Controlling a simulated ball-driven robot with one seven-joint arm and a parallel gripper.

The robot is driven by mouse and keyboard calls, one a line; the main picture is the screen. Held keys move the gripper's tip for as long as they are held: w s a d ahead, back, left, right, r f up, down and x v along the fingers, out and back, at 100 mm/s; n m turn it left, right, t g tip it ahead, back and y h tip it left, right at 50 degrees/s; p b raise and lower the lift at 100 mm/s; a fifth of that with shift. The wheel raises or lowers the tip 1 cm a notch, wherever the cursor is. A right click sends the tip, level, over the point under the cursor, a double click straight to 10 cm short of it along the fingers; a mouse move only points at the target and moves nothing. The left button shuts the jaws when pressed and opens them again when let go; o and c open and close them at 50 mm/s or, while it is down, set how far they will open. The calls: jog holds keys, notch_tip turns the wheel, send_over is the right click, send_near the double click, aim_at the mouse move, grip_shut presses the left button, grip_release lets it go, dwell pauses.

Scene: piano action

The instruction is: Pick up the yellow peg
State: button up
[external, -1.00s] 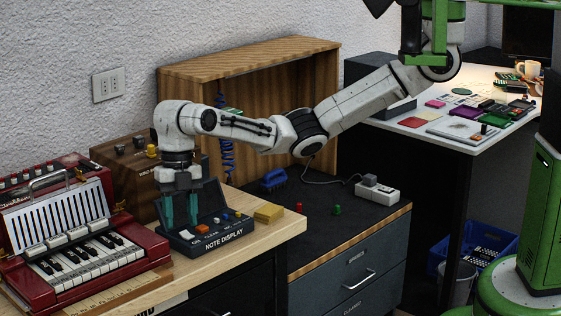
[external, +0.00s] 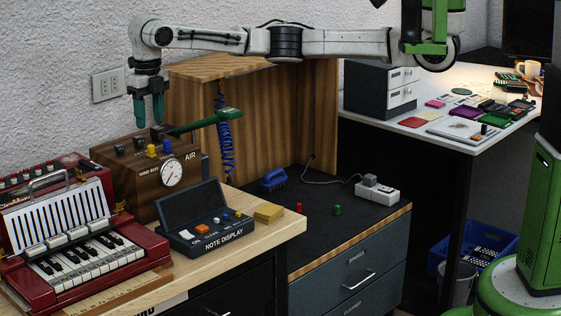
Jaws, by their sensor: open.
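The yellow peg (external: 152,150) stands upright on top of the wooden wind box (external: 136,178), between a dark knob and a blue peg (external: 166,146). My gripper (external: 148,124) points down above the wind box. Its two teal fingers are apart with nothing between them. The fingertips look higher than the yellow peg and roughly over it, but the depth is hard to tell from this one view.
A green lever (external: 205,121) sticks out right of my gripper. An air gauge (external: 173,174) is on the box front. The note display (external: 205,218), yellow block (external: 268,213) and red accordion-like keyboard (external: 70,235) stand nearby. Small red (external: 299,207) and green (external: 337,209) pieces lie right.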

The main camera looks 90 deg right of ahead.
aim_at(152, 145)
notch_tip(152, 145, down, 7)
jog(key=shift+s+a+r, duration=0.1)
jog(key=shift+r, duration=0.05)
jog(key=shift+c, duration=0.2)
grip_shut()
dwell(0.3)
